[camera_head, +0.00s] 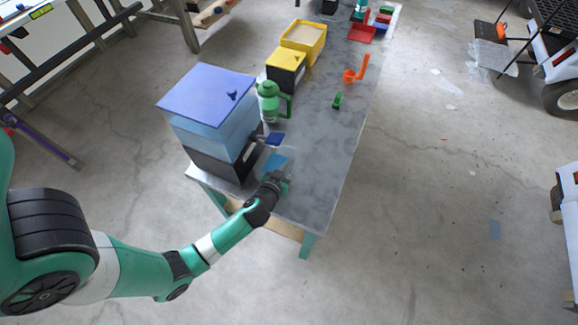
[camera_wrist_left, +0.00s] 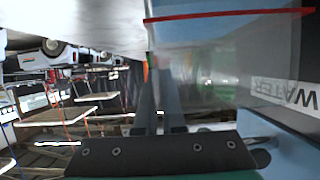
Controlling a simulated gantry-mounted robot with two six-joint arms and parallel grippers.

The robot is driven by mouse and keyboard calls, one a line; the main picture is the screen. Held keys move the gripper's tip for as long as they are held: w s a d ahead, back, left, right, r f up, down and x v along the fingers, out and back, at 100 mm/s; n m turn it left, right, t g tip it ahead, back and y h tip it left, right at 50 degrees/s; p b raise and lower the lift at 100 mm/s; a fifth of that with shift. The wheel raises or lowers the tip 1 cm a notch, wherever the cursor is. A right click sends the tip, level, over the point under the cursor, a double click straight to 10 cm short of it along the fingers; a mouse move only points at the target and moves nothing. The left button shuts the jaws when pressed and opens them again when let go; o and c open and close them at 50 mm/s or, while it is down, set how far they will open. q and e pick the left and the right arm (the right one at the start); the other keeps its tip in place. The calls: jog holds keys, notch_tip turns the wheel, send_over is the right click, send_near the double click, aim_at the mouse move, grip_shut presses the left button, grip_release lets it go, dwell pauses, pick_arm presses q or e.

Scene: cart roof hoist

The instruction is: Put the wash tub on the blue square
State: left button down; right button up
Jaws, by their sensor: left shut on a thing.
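The wash tub seems to be the see-through, pale vessel (camera_head: 287,160) at the near end of the grey table; its outline is faint. In the left wrist view a clear wall with a red line (camera_wrist_left: 230,14) fills the upper right, close to the fingers. My left gripper (camera_head: 279,178) is shut on the tub at its near side. The blue square (camera_head: 273,163) shows on the tabletop behind the gripper, beside the water tank, partly covered. I cannot tell whether the tub touches the table. My right gripper is out of view.
A green jug (camera_head: 269,101), green clip (camera_head: 338,100), orange scoop (camera_head: 356,71) and yellow bins (camera_head: 303,40) stand farther back. The table's (camera_head: 320,165) right side is clear.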

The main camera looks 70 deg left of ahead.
pick_arm(q)
jog(key=shift+f, duration=0.1)
jog(key=c, duration=1)
grip_release()
jog(key=shift+s+d+r, duration=0.15)
jog(key=shift+s+r, duration=0.05)
jog(key=shift+r, duration=0.05)
jog(key=p+v, duration=0.1)
jog(key=v, duration=1)
jog(key=shift+s+d, duration=0.15)
jog(key=shift+d, duration=0.05)
